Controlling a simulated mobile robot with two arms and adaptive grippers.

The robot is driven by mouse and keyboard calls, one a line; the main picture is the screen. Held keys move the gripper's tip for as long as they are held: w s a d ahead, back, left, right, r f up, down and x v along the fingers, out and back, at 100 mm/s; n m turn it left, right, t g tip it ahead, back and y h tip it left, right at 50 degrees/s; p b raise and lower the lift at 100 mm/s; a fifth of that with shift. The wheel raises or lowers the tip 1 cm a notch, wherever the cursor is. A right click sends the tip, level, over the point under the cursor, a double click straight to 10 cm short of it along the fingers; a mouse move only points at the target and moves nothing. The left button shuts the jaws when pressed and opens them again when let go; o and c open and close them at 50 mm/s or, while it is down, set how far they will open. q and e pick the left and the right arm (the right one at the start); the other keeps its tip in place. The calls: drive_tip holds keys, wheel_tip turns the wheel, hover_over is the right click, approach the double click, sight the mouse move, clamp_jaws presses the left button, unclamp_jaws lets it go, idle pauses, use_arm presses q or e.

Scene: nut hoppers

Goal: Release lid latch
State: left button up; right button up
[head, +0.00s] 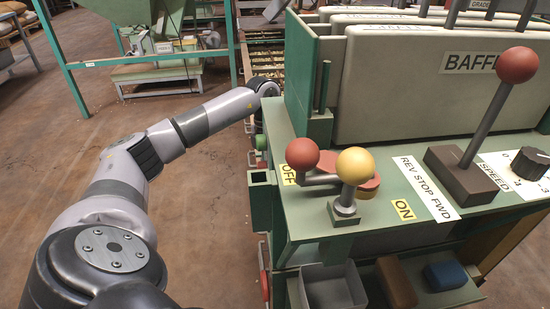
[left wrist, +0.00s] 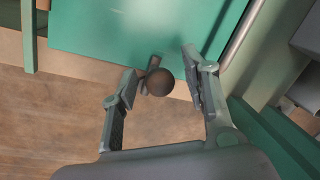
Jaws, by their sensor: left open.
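In the left wrist view, a dark round knob (left wrist: 158,82) on a short stem sits at the edge of a green panel (left wrist: 140,25). It looks like the lid latch, but I cannot be sure. My left gripper (left wrist: 159,64) is open, with one finger on each side of the knob. Gaps show on both sides, so the fingers do not appear to touch it. In the head view my left arm (head: 205,118) reaches forward past the left side of the green machine. Its gripper and the latch are hidden there. My right gripper is not in view.
The green machine top (head: 400,235) holds a red ball lever (head: 302,154), a yellow ball lever (head: 355,166) and a tall red-knobbed lever (head: 517,65). A baffle hopper (head: 420,95) stands behind them. Open floor (head: 215,220) lies left of the machine.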

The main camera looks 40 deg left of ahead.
use_arm(q)
drive_tip(key=shift+c, duration=0.6)
clamp_jaws()
